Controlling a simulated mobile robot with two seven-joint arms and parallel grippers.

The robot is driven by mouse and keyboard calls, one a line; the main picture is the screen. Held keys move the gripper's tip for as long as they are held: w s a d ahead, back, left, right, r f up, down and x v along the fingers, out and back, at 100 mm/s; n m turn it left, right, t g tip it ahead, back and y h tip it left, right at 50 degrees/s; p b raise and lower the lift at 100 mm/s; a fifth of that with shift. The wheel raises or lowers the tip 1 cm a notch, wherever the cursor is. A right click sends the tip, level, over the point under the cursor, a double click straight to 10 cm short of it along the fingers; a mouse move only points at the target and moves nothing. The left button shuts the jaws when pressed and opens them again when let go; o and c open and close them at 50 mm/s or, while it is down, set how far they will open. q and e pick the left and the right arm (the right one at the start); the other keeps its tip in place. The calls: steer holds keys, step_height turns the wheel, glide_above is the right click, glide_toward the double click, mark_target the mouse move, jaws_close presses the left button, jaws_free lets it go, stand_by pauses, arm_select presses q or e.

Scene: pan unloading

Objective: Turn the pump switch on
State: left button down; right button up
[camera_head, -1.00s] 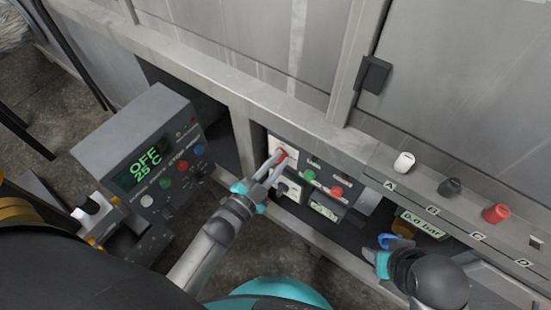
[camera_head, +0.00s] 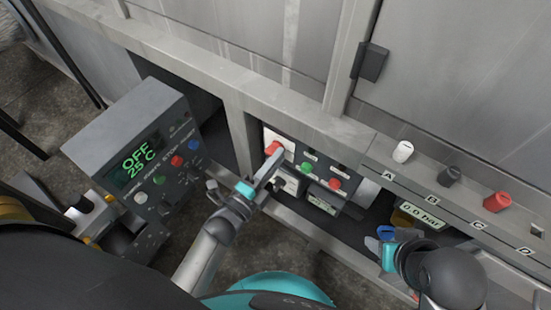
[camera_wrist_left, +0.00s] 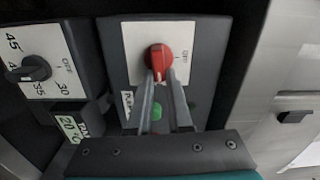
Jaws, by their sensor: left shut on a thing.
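The pump switch is a red rotary knob (camera_wrist_left: 158,57) on a white plate marked OFF at its right in the left wrist view. A partly covered label at the plate's lower left appears to read PUMP. The knob also shows in the head view (camera_head: 273,148). My left gripper (camera_wrist_left: 161,77) is shut on the knob, with one finger on each side of its lower part. In the head view my left gripper (camera_head: 275,157) reaches the knob from below. The knob's exact setting is hard to read. My right gripper (camera_head: 386,238) is small and partly hidden by its wrist.
A dark knob (camera_wrist_left: 35,68) with a temperature scale sits beside the pump plate. Green (camera_head: 305,168) and red (camera_head: 335,183) buttons are close to my left fingers. A control box (camera_head: 130,150) reads OFF, 25 C. A gauge (camera_head: 420,216) reads 0.0 bar.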

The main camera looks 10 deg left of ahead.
arm_select(q)
steer(key=shift+f+m, duration=0.15)
steer(key=shift+m, duration=0.35)
arm_select(e)
steer(key=shift+r, duration=0.1)
steer(key=shift+w+a, duration=0.1)
steer(key=shift+a, duration=0.1)
arm_select(q)
steer(key=c, duration=0.8)
jaws_free()
steer(key=shift+c, duration=0.2)
arm_select(e)
steer(key=shift+w+t, duration=0.1)
steer(key=shift+t, duration=0.2)
arm_select(q)
steer(key=p+v, duration=0.3)
steer(key=v, duration=1.2)
steer(key=shift+s, duration=0.2)
arm_select(e)
step_height(320, 180, down, 7)
steer(key=g, duration=0.1)
steer(key=shift+s+d+r+g, duration=0.2)
steer(key=shift+s+g, duration=0.05)
steer(key=shift+g, duration=0.05)
